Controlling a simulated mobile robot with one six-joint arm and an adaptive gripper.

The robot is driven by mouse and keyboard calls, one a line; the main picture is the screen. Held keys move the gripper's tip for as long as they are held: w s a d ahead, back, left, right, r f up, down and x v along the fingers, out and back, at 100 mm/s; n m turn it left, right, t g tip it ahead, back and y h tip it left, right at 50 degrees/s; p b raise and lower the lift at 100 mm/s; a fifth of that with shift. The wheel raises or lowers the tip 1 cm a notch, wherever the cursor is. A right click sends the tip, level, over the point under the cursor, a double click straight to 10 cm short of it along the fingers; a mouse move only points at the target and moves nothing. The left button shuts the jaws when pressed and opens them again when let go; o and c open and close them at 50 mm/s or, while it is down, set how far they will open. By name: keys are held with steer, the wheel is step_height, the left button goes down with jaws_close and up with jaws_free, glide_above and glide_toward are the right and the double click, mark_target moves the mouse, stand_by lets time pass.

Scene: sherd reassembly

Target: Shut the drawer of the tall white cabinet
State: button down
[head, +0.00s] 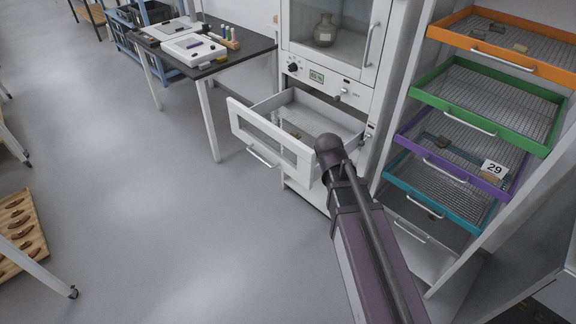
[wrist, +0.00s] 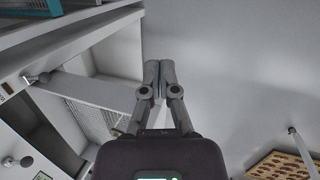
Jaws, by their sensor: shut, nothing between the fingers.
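The tall white cabinet (head: 333,88) stands at the upper middle of the head view. Its drawer (head: 236,117) is pulled well out. The drawer has a windowed white front with a bar handle (head: 263,158), and a small brownish piece (head: 296,135) lies inside. My arm crosses in front of the drawer's right side in the head view, where my fingertips are hidden. In the wrist view my gripper (wrist: 160,68) is shut and empty, with grey floor behind its fingertips. The drawer (wrist: 120,62) shows just left of the fingers; I cannot tell whether they touch it.
A rack of coloured trays (head: 497,68) stands close on the right. A dark-topped table (head: 225,62) with white equipment is left of the cabinet. A wooden board with brown pieces (head: 20,228) is at the left edge. The floor in front of the drawer is clear.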

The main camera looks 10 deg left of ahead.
steer(key=w+a+n+t+h+b, duration=0.1)
steer(key=w+a+n+t, duration=0.1)
steer(key=a+n, duration=0.6)
steer(key=w+a+r+n+t+h+b, duration=0.1)
steer(key=w+a+n+t+b, duration=0.1)
steer(key=a+n, duration=0.7)
steer(key=w+a+t, duration=0.1)
steer(key=a, duration=0.6)
steer(key=shift+w+a, duration=0.15)
steer(key=shift+w, duration=0.15)
steer(key=shift+w+f, duration=0.1)
steer(key=b, duration=0.7)
glide_toward(294, 164)
steer(key=shift+x, duration=3.35)
